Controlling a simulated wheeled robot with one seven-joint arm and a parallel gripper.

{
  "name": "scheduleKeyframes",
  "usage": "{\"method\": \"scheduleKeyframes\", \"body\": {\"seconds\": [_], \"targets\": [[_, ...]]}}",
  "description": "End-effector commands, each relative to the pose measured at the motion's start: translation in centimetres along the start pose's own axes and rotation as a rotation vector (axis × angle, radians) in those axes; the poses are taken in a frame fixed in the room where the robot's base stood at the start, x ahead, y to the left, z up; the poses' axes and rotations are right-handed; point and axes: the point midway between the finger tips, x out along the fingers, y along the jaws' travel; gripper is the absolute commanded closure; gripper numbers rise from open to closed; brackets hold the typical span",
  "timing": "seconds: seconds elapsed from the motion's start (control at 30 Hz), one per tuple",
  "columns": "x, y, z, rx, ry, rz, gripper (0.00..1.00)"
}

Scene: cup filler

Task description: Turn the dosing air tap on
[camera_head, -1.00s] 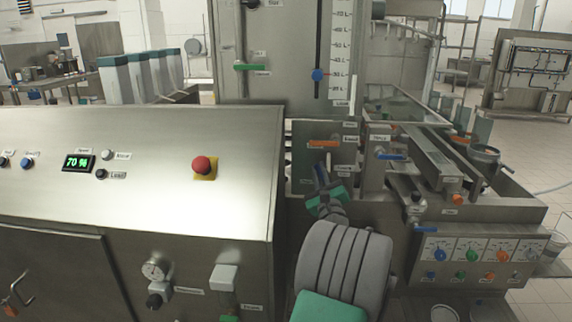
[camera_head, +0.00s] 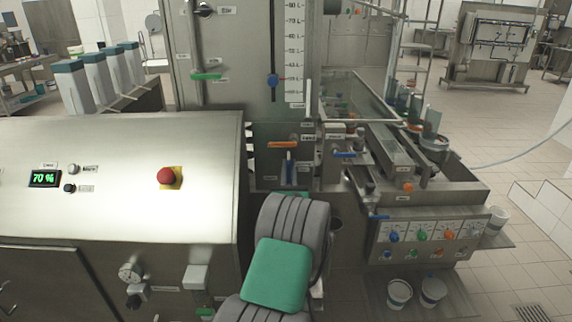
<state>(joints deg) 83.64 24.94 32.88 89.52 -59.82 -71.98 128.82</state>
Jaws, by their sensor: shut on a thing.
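Small taps with coloured levers are fixed to the machine front; their labels are too small to read, so I cannot tell which is the dosing air tap. An orange lever (camera_head: 283,144) lies level just above my gripper (camera_head: 289,168). My gripper is small in the picture, partly hidden by my grey and green arm, and points at the panel below the orange lever. It is shut on a tap lever whose outline is hard to separate from the fingers. A blue lever (camera_head: 344,154) lies level to the right, apart from my gripper.
A steel cabinet (camera_head: 110,165) with a red stop button (camera_head: 171,176) and a 70 % display (camera_head: 45,178) stands at left. The conveyor and dial panel (camera_head: 425,237) are at right.

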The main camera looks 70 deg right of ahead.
Motion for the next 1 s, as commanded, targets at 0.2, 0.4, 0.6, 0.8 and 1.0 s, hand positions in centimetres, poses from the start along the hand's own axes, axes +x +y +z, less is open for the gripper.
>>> {"method": "scheduleKeyframes", "body": {"seconds": [0.2,0.4,0.6,0.8,1.0], "targets": [[0.0,0.1,0.0,0.006,-0.001,0.0,1.0],[0.0,0.1,0.0,0.005,-0.001,0.0,0.82],[0.0,0.0,0.0,0.004,-0.001,0.0,0.65],[0.0,0.0,0.0,0.003,-0.001,0.0,0.65],[-1.8,-0.1,-0.5,0.004,-0.001,-0.001,0.65]]}}
